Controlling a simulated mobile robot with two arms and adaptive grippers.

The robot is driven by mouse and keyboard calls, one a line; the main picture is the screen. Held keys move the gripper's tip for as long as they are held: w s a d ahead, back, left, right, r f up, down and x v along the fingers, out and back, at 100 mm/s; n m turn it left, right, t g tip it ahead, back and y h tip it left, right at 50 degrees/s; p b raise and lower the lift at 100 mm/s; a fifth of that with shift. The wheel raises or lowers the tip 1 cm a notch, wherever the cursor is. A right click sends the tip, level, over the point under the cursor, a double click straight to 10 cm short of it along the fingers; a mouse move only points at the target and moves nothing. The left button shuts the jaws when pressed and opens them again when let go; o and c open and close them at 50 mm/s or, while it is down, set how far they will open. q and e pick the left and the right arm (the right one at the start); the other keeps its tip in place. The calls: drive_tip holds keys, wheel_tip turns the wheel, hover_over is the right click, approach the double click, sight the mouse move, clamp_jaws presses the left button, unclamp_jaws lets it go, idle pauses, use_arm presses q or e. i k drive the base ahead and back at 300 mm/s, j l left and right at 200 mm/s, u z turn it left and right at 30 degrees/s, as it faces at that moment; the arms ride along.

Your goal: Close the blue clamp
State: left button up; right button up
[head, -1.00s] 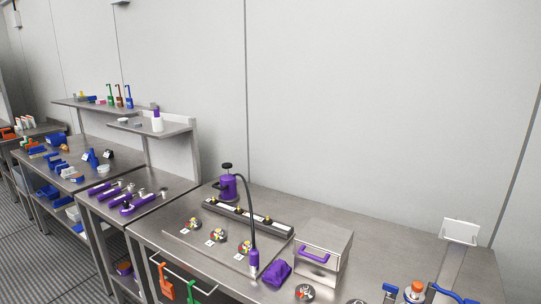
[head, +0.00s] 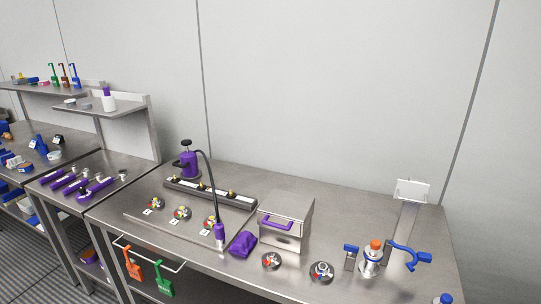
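A blue clamp-like part shows at the right of the steel table in the head view. Its curved blue arm (head: 412,256) sticks out to the right of a small metal canister (head: 371,264) with an orange top. A smaller blue piece (head: 351,248) stands on the left of the canister. The two blue pieces are apart, on either side of the canister; I cannot tell how they join. Neither of my grippers is in view.
A purple pump (head: 188,160) with a hose is further left. A white sign (head: 412,190) stands behind.

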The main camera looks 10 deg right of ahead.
sight(424, 257)
drive_tip(key=z, duration=1.3)
